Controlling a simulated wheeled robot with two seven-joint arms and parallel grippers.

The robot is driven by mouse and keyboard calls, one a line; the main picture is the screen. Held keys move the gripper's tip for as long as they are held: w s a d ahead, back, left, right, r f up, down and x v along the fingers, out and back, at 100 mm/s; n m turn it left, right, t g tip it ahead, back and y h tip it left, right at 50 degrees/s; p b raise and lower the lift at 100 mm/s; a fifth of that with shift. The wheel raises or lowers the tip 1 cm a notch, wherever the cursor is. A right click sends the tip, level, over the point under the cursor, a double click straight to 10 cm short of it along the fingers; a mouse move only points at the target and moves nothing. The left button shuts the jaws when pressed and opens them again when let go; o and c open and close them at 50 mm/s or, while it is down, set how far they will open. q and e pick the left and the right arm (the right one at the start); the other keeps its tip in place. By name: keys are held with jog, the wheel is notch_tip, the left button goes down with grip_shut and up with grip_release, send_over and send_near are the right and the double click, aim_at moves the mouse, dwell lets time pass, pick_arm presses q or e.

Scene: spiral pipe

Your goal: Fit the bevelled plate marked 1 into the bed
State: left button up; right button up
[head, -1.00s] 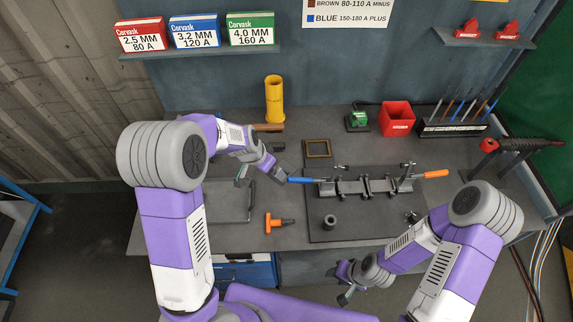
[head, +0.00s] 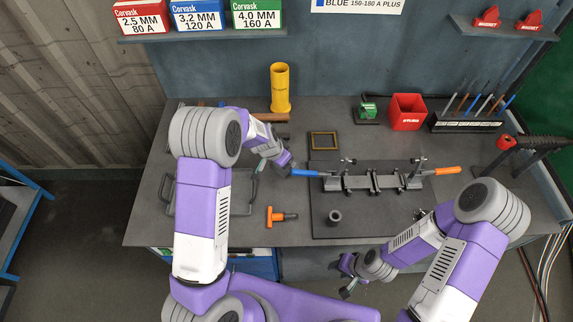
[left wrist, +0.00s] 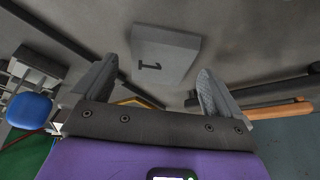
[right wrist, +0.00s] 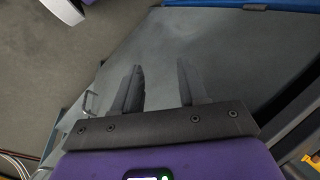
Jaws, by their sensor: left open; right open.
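The bevelled plate marked 1 (left wrist: 166,52) is a grey block lying on the bench, its dark "1" facing up in the left wrist view. It sits ahead of and between the fingertips of my left gripper (left wrist: 152,80), which is open and empty. In the head view my left gripper (head: 277,168) is left of the bed, and my arm hides the plate. The bed (head: 356,184) is a grey rail with clamps, a blue handle at left and an orange one at right. My right gripper (head: 340,280) is open and empty in front of the bench; its fingers show in the right wrist view (right wrist: 158,85).
A dark mat (head: 380,224) under the bed carries a short dark cylinder (head: 335,217). An orange-handled tool (head: 277,216) lies left of the mat. A brass frame (head: 323,133), yellow tube (head: 280,88) and red box (head: 407,111) are behind.

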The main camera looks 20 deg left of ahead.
pick_arm(q)
jog(key=shift+x, duration=0.85)
